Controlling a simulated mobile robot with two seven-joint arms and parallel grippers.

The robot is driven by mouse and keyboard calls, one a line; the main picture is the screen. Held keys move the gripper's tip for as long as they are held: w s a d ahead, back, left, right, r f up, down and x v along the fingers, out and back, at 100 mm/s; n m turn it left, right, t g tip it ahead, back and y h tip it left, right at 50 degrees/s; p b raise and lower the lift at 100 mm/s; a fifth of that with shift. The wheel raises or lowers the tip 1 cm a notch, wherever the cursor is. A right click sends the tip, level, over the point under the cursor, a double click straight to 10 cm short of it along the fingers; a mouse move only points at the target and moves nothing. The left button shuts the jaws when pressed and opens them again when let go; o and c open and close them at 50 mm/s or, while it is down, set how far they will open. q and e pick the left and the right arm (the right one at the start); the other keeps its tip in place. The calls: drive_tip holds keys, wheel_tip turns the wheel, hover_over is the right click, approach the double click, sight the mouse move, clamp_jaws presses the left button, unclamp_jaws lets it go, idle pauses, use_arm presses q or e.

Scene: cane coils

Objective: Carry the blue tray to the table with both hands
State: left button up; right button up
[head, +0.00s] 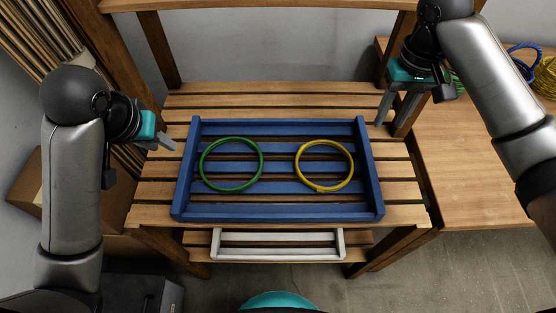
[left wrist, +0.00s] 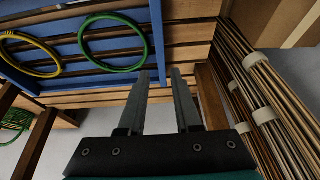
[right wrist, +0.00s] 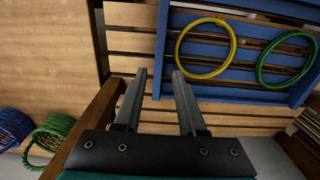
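The blue tray (head: 277,212) lies on a slatted wooden shelf, with a green ring (head: 231,188) on its left half and a yellow ring (head: 324,186) on its right half. My left gripper (head: 170,143) is open and empty, just left of the tray's left side. In the left wrist view its fingers (left wrist: 160,95) are apart near the tray's edge (left wrist: 158,45). My right gripper (head: 394,115) is open and empty, above and right of the tray's back right corner. In the right wrist view its fingers (right wrist: 160,95) are apart, near the tray's side (right wrist: 161,50). The wooden table (head: 475,170) stands at the right.
Blue, green and yellow coils (head: 545,75) lie at the table's back right; its front part is clear. A white tray (head: 278,254) sits on a lower shelf. Wooden posts (head: 158,48) rise behind the shelf. Bundled canes (head: 45,35) lean at the left.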

use_arm(q)
approach(186, 158)
drive_tip(key=shift+f, duration=0.2)
use_arm(e)
hover_over(370, 158)
drive_tip(key=shift+s+a+f, duration=0.1)
drive_tip(key=shift+f, duration=2.65)
use_arm(q)
drive_tip(key=shift+w+f, duration=0.15)
drive_tip(key=shift+f, duration=0.1)
use_arm(e)
drive_tip(key=shift+f, duration=0.25)
use_arm(q)
drive_tip(key=shift+x, duration=4.6)
use_arm(e)
drive_tip(key=shift+f, duration=4.65)
use_arm(q)
clamp_jaws()
use_arm(e)
drive_tip(key=c, duration=0.6)
clamp_jaws()
use_arm(q)
drive_tip(key=shift+r, duration=0.1)
use_arm(e)
drive_tip(key=shift+r, duration=0.1)
